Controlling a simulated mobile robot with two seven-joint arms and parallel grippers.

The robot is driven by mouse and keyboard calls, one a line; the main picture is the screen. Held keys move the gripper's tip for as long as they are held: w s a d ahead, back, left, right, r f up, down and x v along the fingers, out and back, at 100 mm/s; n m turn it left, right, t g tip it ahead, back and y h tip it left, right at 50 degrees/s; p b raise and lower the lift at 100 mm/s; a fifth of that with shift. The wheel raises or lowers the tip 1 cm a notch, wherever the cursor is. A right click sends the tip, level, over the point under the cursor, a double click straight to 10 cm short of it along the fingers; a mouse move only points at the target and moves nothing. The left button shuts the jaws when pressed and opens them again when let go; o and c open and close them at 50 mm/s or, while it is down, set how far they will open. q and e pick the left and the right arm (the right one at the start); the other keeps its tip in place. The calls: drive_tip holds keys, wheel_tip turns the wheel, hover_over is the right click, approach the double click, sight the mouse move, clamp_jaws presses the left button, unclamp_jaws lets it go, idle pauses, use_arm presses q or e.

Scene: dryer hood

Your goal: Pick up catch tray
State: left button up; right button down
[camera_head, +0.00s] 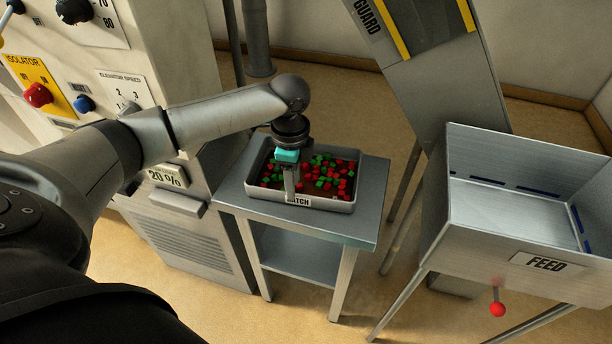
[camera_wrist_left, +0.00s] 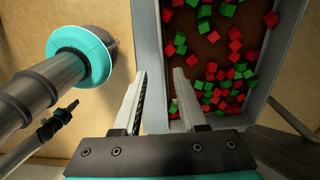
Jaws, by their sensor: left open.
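The catch tray (camera_head: 335,206) is a grey, open-topped tray on a small metal table, holding many red and green cubes. Its front label is partly hidden by my left gripper (camera_head: 291,190), which points down at the tray's front wall. In the left wrist view, the fingers of the left gripper (camera_wrist_left: 158,100) are apart, with the wall of the catch tray (camera_wrist_left: 149,50) lying between them. Whether either finger touches the wall I cannot tell. My right gripper is in neither view.
The small table (camera_head: 368,215) has a bare top around the tray and a lower shelf. A machine panel (camera_head: 185,235) stands close on the left. A metal feed bin (camera_head: 470,245) and a sloped guard chute (camera_head: 435,85) stand on the right.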

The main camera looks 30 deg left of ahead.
sight(298, 195)
use_arm(q)
drive_tip(key=f, duration=0.1)
drive_tip(key=f+b, duration=0.1)
drive_tip(key=f, duration=0.3)
drive_tip(key=shift+w+d+b, duration=0.3)
drive_tip(key=shift+d+b, duration=0.05)
drive_tip(key=shift+r, duration=0.1)
clamp_jaws()
drive_tip(key=shift+w, duration=0.1)
idle(0.8)
